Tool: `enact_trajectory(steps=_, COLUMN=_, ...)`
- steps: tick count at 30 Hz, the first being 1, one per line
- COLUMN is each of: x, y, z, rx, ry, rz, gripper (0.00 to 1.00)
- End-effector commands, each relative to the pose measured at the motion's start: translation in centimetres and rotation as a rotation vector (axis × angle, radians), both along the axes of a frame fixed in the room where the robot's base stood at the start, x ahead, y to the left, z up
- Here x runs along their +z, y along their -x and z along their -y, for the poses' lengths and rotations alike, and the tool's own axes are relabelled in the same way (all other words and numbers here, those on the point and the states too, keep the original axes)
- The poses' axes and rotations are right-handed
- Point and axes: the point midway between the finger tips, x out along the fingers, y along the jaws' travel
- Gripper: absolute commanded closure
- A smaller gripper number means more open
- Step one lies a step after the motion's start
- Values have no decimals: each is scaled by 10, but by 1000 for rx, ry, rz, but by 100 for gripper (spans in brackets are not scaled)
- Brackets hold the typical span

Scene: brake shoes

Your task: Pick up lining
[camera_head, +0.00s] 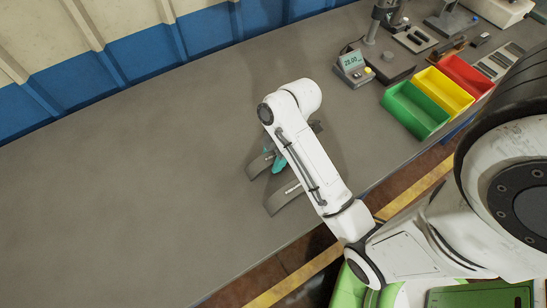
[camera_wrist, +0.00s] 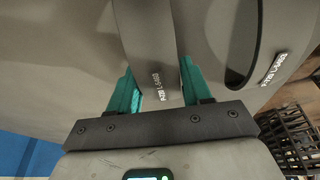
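The lining seems to be the plain grey curved strip (camera_wrist: 150,45) with small printed lettering, lying between my fingers in the wrist view. My gripper (camera_wrist: 158,72) has teal fingers standing apart, one on each side of this strip. The right finger is very close to the strip's edge; I cannot tell if either finger touches it. In the head view my gripper (camera_head: 279,165) is low over the bench, mostly hidden by my arm, beside a grey curved piece (camera_head: 257,166).
A second grey piece (camera_head: 287,197) with a slot lies close by; its dark slot and lettering show at the right of the wrist view (camera_wrist: 240,45). Green (camera_head: 415,112), yellow (camera_head: 442,91) and red (camera_head: 466,74) bins and a scale display (camera_head: 353,66) stand at upper right. The bench's left side (camera_head: 130,190) is clear.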

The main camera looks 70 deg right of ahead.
Motion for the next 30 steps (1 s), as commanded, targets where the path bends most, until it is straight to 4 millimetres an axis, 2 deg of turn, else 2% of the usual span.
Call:
enact_trajectory(steps=2, x=0, y=0, z=0, rx=0, ry=0, rz=0, gripper=59)
enact_trajectory(steps=10, x=0, y=0, z=0, rx=0, ry=0, rz=0, gripper=85)
enact_trajectory(steps=18, x=1, y=0, z=0, rx=0, ry=1, rz=1, gripper=86)
enact_trajectory(steps=23, x=9, y=-1, z=0, rx=0, ry=1, rz=2, gripper=86)
enact_trajectory(steps=25, x=17, y=-1, z=0, rx=1, ry=2, rz=3, gripper=86)
enact_trajectory(steps=28, x=41, y=0, z=0, rx=2, ry=0, rz=2, gripper=86)
enact_trajectory(steps=30, x=50, y=10, z=-4, rx=1, ry=-1, rz=-1, gripper=86)
